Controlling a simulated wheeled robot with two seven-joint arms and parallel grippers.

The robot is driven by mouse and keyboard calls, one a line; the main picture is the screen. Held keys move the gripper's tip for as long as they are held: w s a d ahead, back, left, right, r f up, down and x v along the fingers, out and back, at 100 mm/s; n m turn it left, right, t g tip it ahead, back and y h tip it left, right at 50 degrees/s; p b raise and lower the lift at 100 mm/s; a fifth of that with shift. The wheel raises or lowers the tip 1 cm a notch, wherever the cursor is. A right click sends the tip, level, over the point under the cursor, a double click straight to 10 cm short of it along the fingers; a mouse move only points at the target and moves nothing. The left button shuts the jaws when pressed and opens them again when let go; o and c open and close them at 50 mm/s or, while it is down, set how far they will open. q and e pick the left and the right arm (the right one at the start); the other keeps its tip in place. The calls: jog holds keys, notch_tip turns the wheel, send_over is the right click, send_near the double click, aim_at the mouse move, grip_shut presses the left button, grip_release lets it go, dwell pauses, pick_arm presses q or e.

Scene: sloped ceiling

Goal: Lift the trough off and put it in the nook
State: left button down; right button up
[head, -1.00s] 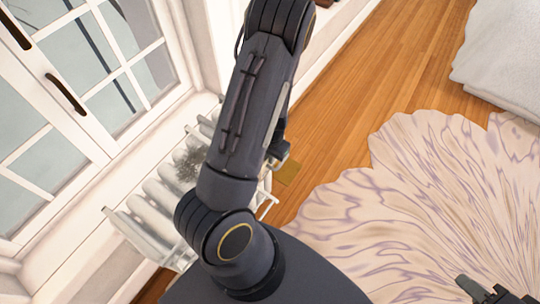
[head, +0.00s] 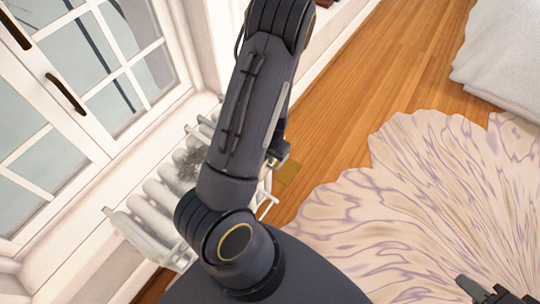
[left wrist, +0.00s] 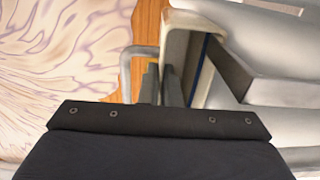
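A cream, open-topped piece that looks like the trough (left wrist: 182,40) stands beside the pale radiator in the left wrist view. A dark blue strip shows inside its rim. My left gripper's fingers (left wrist: 163,85) point at its near end, close together. I cannot tell whether they hold its wall. In the head view my left arm hides most of the trough, and my left gripper (head: 279,157) shows only in part beside the radiator. My right gripper (head: 484,290) is at the bottom right, its tips apart and empty. I cannot make out the nook.
The white radiator (head: 150,222) stands under the window (head: 85,85). A grey bent bar (left wrist: 126,75) is beside my left fingers. A small ochre patch (head: 288,173) lies on the wood floor (head: 345,110). A patterned rug (head: 440,200) and white bedding (head: 505,55) are to the right.

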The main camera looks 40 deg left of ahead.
pick_arm(q)
jog(key=shift+r, duration=0.1)
jog(key=shift+r+p, duration=2.4)
jog(key=shift+r, duration=0.3)
jog(key=w+d+p, duration=0.1)
jog(key=d+p, duration=0.2)
jog(key=d, duration=1.1)
jog(key=shift+w+r, duration=0.3)
jog(key=shift+r, duration=0.15)
jog(key=w+d+p, duration=0.1)
jog(key=d+p, duration=0.1)
jog(key=d, duration=1.2)
jog(key=shift+w+p, duration=0.25)
jog(key=shift+p, duration=0.1)
